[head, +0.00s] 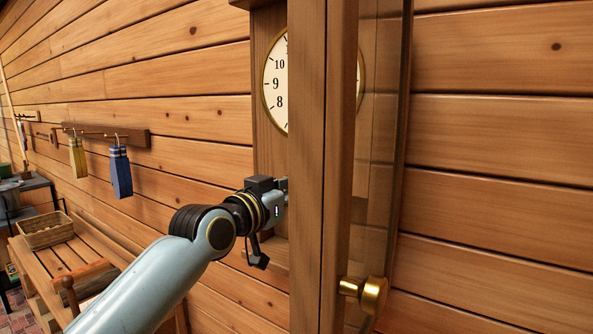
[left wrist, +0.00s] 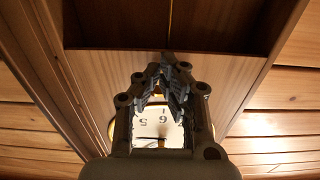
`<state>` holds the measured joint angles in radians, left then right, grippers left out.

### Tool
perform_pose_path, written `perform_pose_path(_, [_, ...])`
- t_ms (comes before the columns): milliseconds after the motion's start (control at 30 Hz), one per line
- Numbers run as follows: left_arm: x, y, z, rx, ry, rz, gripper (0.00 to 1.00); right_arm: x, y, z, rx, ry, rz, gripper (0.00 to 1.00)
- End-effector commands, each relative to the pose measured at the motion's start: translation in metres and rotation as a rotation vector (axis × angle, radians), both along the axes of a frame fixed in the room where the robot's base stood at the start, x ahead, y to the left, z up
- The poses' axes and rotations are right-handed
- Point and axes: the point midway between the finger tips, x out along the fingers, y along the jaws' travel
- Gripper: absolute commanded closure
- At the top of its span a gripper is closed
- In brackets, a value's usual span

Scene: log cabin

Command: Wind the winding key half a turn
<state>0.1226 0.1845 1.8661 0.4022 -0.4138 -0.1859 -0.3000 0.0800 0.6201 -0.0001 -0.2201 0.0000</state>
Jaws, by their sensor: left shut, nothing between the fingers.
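The wall clock's white dial (head: 275,92) shows its left numerals in the head view; the door frame hides its middle. In the left wrist view the dial (left wrist: 148,122) appears upside down, with the 5 and 6 behind my gripper. I cannot make out the winding key in either view. My left gripper (left wrist: 166,64) is shut and empty, its fingertips together in front of the wooden case (left wrist: 190,75). In the head view my left gripper (head: 283,187) reaches into the case below the dial, its tips hidden behind the door frame. My right gripper is not in view.
The glazed clock door (head: 322,200) stands open towards me, with a brass knob (head: 370,293), close to the right of my left gripper. A blue tag (head: 120,173) and a yellow tag (head: 77,157) hang at left. A basket (head: 45,230) sits on a slatted bench (head: 75,253).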

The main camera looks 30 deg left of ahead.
Motion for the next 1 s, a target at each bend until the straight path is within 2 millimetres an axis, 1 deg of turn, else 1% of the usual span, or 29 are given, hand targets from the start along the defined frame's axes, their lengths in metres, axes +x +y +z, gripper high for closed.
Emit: perform_pose_path(1000, [0.000, 0.003, 0.010, 0.000, -0.001, 0.000, 1.00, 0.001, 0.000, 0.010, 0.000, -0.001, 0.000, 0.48])
